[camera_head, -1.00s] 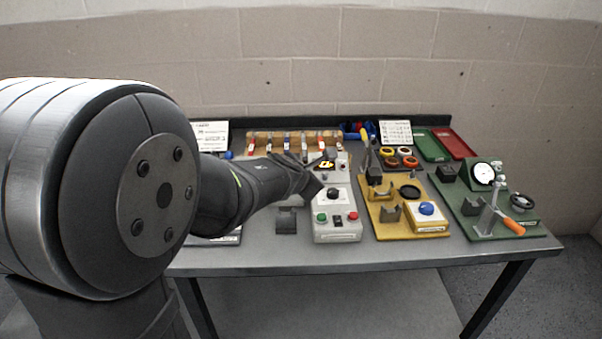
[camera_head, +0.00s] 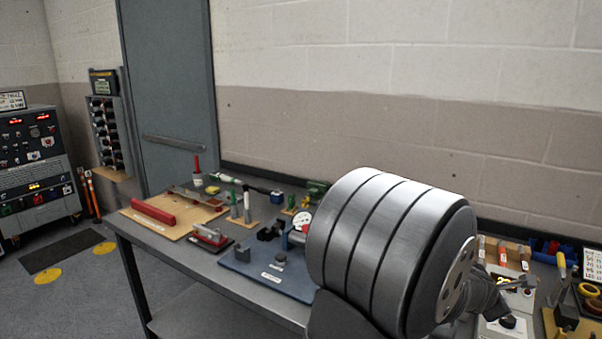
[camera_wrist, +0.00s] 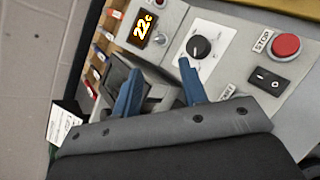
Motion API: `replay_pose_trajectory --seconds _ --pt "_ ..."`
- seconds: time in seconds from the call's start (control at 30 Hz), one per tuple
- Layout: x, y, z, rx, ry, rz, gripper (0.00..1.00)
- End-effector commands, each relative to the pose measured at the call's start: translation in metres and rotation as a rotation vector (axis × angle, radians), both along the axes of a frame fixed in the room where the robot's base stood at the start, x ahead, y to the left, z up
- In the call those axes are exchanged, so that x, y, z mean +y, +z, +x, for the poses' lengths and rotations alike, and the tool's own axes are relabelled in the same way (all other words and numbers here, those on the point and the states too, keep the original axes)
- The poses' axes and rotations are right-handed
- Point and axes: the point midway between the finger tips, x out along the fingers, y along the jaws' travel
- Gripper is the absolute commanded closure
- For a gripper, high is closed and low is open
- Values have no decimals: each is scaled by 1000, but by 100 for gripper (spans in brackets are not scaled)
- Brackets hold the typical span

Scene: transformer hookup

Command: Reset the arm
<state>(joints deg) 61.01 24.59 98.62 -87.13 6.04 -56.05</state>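My gripper (camera_wrist: 158,82) shows in the wrist view with its two blue fingers spread apart and nothing between them. It is over a light grey control box (camera_wrist: 222,62) with a black dial (camera_wrist: 198,46), a red stop button (camera_wrist: 286,46) and a black rocker switch (camera_wrist: 268,81). A lit display (camera_wrist: 146,27) reads about 22c. A dark block lies partly behind the left finger.
A grey workbench (camera_head: 185,262) runs along the wall. It bears a blue fixture plate (camera_head: 262,277), a wooden board (camera_head: 160,222) with a red bar, and small tools. An instrument cabinet (camera_head: 35,170) stands at the far left beside a grey door (camera_head: 170,80).

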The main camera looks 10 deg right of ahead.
Motion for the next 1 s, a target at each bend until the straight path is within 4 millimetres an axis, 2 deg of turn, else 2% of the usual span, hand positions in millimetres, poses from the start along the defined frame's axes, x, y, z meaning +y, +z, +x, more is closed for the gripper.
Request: replay_pose_trajectory --seconds 0.6,0.8,1.0 --pt "-66 -49 27 0 1 3 61" --pt "-78 -56 32 0 1 2 61" --pt "-81 -59 33 0 1 2 61"
